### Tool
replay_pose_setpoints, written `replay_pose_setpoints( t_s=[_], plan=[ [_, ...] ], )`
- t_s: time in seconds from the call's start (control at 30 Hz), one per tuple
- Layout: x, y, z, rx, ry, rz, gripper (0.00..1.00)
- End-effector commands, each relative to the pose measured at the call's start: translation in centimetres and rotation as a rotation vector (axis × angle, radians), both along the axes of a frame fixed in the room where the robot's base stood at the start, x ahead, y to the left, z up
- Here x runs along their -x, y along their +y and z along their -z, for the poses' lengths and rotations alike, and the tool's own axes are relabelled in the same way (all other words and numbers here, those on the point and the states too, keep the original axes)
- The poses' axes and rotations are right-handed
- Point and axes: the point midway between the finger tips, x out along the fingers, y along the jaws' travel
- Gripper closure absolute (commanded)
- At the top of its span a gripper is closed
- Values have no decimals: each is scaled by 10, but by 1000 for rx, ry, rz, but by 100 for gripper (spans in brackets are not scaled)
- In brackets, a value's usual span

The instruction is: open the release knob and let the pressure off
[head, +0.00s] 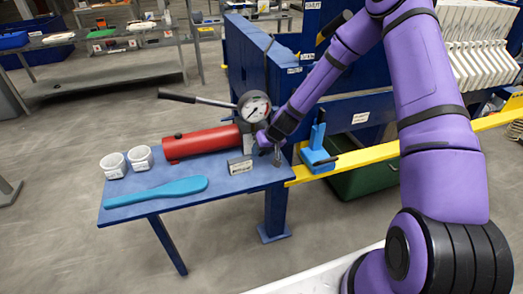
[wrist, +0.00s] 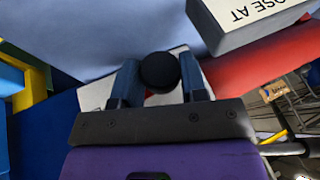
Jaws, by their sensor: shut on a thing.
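The release knob (wrist: 159,71) is a round black knob in the wrist view. It sits between the two fingers of my gripper (wrist: 158,84), which is shut on it. In the head view my gripper (head: 268,143) is at the right end of the red pump cylinder (head: 200,143), just below the pressure gauge (head: 254,106). The knob is hidden there behind my gripper. The gauge has a white round face; its needle is too small to read surely. The pump's long lever (head: 200,98) points out to the left.
The blue shelf (head: 240,182) also holds two white cups (head: 140,158), a light blue paddle (head: 160,191) and a small label block (head: 240,165). A blue clamp-like part (head: 318,155) stands on the right by the yellow rail (head: 370,156). The blue press frame (head: 262,65) rises behind.

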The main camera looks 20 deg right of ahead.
Motion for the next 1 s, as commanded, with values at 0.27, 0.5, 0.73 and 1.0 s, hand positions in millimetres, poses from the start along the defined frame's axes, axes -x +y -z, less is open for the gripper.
replay_pose_setpoints(
  t_s=[0.27, 0.5, 0.73, 1.0],
  plan=[
    [3, -1, 3, -119, 7, 1, 84],
    [2, 0, 2, -162, 5, -2, 84],
    [2, 0, 1, -163, 4, -2, 84],
    [1, -1, 1, -161, 2, -1, 36]
  ],
)
